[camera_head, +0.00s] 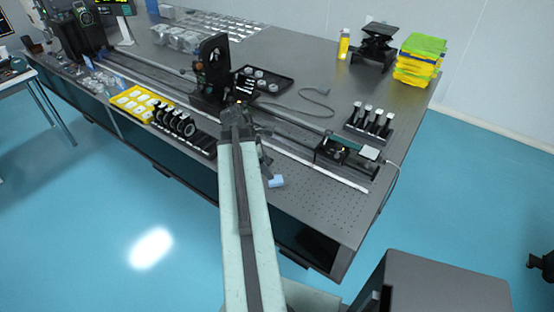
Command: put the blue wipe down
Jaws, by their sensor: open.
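A small light-blue wipe (276,181) lies on the perforated top of the optical table (325,205), near its front edge and just right of my arm. My gripper (266,160) is at the end of my pale arm, above and beside the wipe in the picture. It is open. The fingers are dark and small against the dark table, and my arm hides part of the area. The wipe shows below the fingers, but I cannot tell whether they touch it.
A long rail with optical mounts (210,75) runs along the table. A yellow tray (135,102) and a row of black holders (178,124) stand left. Small posts (370,120), a black lab jack (374,47) and yellow-green packs (420,60) stand right. The front right tabletop is clear.

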